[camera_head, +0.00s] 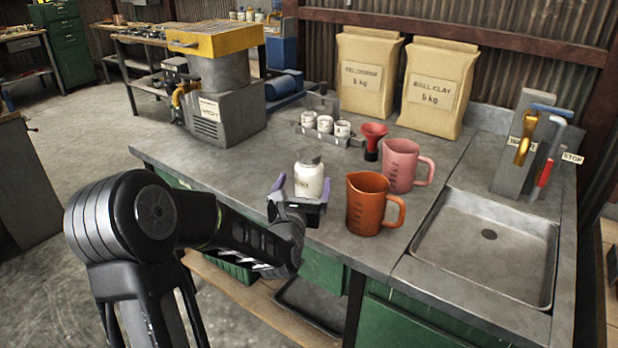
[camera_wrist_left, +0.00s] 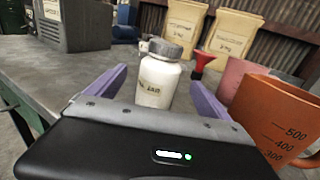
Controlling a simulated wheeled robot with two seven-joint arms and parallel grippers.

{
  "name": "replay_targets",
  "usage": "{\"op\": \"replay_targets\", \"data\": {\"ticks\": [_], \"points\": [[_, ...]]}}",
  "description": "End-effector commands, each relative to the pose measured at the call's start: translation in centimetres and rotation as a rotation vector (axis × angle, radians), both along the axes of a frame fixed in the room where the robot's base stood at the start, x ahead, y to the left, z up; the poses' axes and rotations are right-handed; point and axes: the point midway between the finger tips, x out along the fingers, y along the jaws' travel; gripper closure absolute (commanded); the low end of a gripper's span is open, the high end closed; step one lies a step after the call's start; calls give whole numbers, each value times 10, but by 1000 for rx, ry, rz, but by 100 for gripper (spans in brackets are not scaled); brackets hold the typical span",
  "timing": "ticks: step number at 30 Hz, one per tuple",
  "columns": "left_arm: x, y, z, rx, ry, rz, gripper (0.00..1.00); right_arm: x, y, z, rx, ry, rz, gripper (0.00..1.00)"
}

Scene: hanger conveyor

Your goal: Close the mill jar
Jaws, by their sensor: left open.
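The mill jar (camera_head: 309,178) is a white labelled jar with a grey lid (camera_head: 308,156), standing upright on the metal bench. In the left wrist view the jar (camera_wrist_left: 158,82) stands between the purple fingers, and its grey lid (camera_wrist_left: 166,48) sits on its top; I cannot tell whether it is tight. My left gripper (camera_head: 302,186) is open, with a finger on each side of the jar and a visible gap. It also shows in the left wrist view (camera_wrist_left: 162,88). My right gripper is not in view.
An orange measuring jug (camera_head: 366,208) stands close right of the jar, with a pink jug (camera_head: 401,165) and red funnel (camera_head: 374,135) behind. Small white jars (camera_head: 325,124) stand in a rack. A grey machine (camera_head: 225,118) is at left, a sink (camera_head: 485,245) at right.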

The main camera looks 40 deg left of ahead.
Motion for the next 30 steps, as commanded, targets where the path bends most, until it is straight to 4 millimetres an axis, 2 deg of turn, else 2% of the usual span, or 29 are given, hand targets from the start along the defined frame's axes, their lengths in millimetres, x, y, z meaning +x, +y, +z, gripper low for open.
{"op": "replay_targets", "data": {"ticks": [8,15,19,30], "points": [[5,2,0,-2,1,0,9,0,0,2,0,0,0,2],[35,16,-1,-1,0,0,9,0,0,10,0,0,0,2],[45,21,-2,-1,0,0,9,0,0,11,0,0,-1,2],[47,22,-2,0,1,0,9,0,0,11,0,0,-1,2]]}}
